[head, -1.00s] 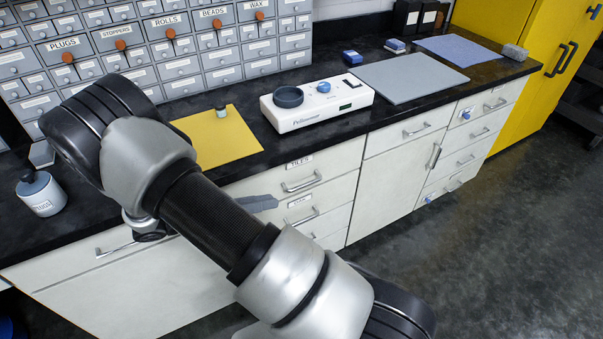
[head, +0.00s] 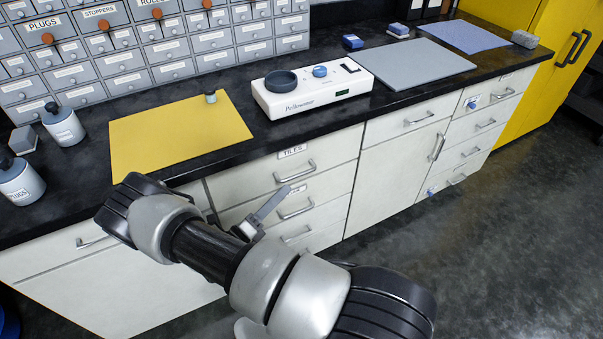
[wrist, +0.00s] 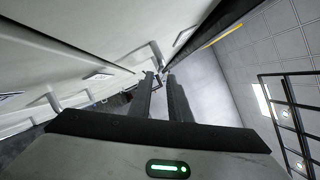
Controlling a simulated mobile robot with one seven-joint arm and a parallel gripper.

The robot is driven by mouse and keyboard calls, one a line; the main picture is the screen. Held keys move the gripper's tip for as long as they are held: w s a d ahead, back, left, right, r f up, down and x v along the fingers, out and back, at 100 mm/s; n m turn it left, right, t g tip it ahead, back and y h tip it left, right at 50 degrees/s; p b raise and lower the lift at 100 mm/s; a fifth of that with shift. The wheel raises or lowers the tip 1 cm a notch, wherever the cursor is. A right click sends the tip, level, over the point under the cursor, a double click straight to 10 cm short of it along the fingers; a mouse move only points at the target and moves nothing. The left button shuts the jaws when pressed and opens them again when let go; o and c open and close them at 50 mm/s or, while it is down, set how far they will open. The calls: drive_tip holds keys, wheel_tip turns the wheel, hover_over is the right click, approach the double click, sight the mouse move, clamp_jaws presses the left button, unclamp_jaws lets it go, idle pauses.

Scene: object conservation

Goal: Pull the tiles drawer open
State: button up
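The tiles drawer (head: 262,180) is the white top drawer of the middle cabinet. It is shut, with a "TILES" label (head: 292,151) above its metal bar handle (head: 296,171). In the head view my gripper (head: 280,195) points up and right, its fingers overlapping the drawer fronts just below that handle; I cannot tell its exact distance. In the wrist view the gripper (wrist: 161,82) shows two dark fingers with a narrow, empty-looking gap between them. A metal handle (wrist: 156,55) lies just beyond the fingertips there; whether they touch it is unclear.
More drawers with handles (head: 296,210) lie below. The black countertop (head: 300,125) overhangs the drawer fronts. On it stand a white Pellowmar device (head: 318,106), a yellow mat (head: 180,135) and a grey mat (head: 410,65). The floor (head: 470,250) at the right is clear.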

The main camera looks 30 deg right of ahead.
sight(301, 174)
drive_tip(key=x, duration=0.9)
clamp_jaws()
